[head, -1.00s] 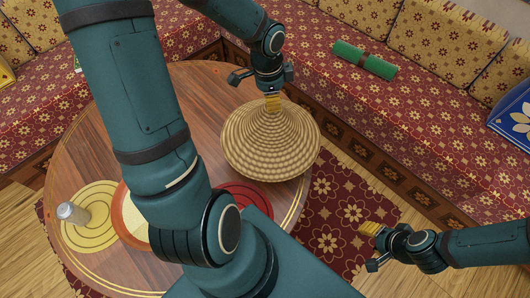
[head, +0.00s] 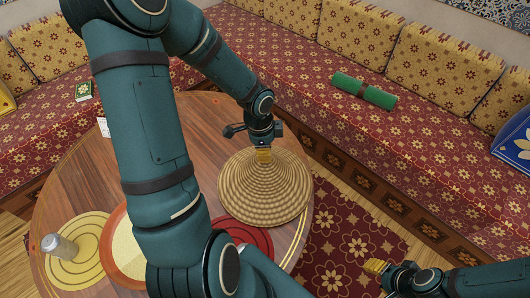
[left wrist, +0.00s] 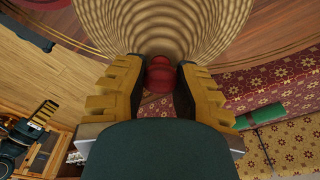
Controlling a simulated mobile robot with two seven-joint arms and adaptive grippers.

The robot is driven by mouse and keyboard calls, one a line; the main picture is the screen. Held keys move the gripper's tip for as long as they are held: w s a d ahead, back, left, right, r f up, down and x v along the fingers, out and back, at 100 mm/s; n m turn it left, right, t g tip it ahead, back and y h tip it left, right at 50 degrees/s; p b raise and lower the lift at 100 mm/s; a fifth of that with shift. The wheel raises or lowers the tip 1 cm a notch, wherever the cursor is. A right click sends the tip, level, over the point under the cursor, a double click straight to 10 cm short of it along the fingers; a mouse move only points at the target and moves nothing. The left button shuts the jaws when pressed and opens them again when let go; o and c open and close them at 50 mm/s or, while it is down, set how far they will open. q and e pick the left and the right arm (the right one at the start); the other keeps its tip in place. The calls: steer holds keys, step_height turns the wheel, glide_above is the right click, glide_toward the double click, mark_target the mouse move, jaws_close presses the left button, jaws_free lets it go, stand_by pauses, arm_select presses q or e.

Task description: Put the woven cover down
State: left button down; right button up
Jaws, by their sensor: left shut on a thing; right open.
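The woven cover (head: 265,195) is a wide, straw-coloured cone with ringed weave. My left gripper (head: 263,152) is shut on its top. In the left wrist view, the yellow fingers flank a red knob (left wrist: 160,75), with the cover's ringed side (left wrist: 165,25) beyond it. The cover looks upright over the right part of the round wooden table (head: 185,110), partly hiding a red round mat (head: 247,238). Whether its rim touches the table I cannot tell. My right gripper (head: 378,268) is open and empty at the lower right, apart from the cover.
A clear shaker-like jar (head: 60,247) stands on a yellow round mat (head: 82,265) at the table's left. An orange-rimmed round dish (head: 112,238) is partly behind my left arm. Patterned benches (head: 420,165) border the table; a green roll (head: 363,92) lies on the right one.

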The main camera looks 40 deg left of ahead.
arm_select(q)
steer(key=shift+f, duration=0.1)
steer(key=shift+f, duration=0.1)
steer(key=c, duration=0.9)
jaws_free()
steer(key=shift+o, duration=0.2)
step_height(320, 180, up, 12)
steer(key=a+p, duration=0.1)
steer(key=p, duration=0.3)
steer(key=shift+s+p, duration=0.4)
steer(key=shift+s, duration=0.05)
steer(key=w+d+f+n+h, duration=0.25)
steer(key=d+f+n, duration=0.25)
steer(key=d+f, duration=0.75)
steer(key=s+d+f+n, duration=0.3)
steer(key=d, duration=0.3)
steer(key=s+d+f+n, duration=0.3)
steer(key=s+d+f, duration=0.1)
steer(key=d, duration=0.2)
steer(key=shift+f+n+t, duration=0.3)
steer(key=shift+t, duration=0.1)
